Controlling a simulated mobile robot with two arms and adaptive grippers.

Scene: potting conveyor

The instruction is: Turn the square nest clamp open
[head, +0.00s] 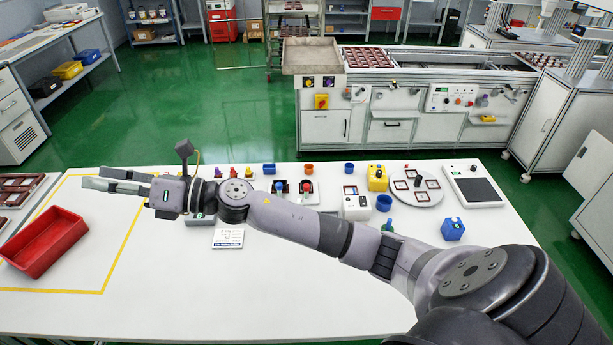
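My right gripper (92,177) reaches across the table from the right and points left. Its two fingers are apart with nothing between them, above the table's left part, near the yellow outlined area. My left gripper is not in view.
A red bin (44,243) stands on the white table (260,300) at left. Small coloured parts line the far edge. A yellow block (377,178), a blue cube (452,229) and a dark-topped scale (474,186) stand at right. The front of the table is clear.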

